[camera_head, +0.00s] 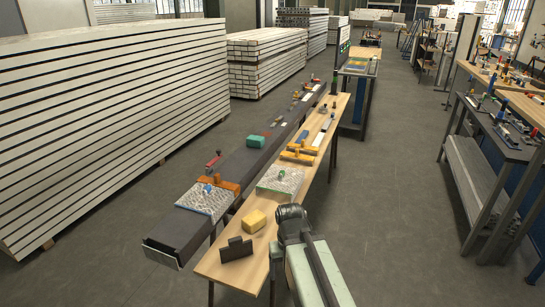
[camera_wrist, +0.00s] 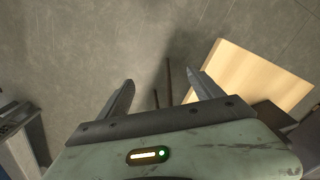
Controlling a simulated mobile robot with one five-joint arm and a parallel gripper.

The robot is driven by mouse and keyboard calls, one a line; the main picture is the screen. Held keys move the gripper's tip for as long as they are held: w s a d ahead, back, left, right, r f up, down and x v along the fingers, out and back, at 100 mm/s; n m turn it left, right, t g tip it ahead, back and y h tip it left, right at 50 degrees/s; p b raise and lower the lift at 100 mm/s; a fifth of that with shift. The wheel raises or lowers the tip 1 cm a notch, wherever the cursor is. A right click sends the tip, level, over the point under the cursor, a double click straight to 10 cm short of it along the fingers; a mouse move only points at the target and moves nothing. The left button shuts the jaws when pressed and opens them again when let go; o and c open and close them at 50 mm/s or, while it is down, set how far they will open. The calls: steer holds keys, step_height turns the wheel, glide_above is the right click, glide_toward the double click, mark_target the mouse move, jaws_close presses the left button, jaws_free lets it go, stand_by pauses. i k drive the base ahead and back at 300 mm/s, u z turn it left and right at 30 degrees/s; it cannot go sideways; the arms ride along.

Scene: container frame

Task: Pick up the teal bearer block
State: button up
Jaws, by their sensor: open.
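The teal bearer block (camera_head: 255,141) sits on the long dark beam beyond the wooden bench in the head view, behind the orange clamp piece. In the wrist view my gripper (camera_wrist: 160,88) has its two fingers spread wide, with nothing between them. It hangs over grey floor beside the corner of the wooden bench (camera_wrist: 260,80). My arm shows at the bottom of the head view, right of the bench's near end, far from the teal block. The teal block is not in the wrist view.
A yellow block (camera_head: 254,220) and a dark bracket (camera_head: 236,249) stand on the near bench end. A textured plate (camera_head: 208,201) and an orange piece (camera_head: 220,186) lie on the dark beam (camera_head: 175,231). Stacked white boards (camera_head: 110,120) fill the left.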

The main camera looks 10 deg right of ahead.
mark_target(257, 141)
steer(key=z, duration=1.3)
steer(key=i, duration=4.5)
steer(key=u, duration=5.35)
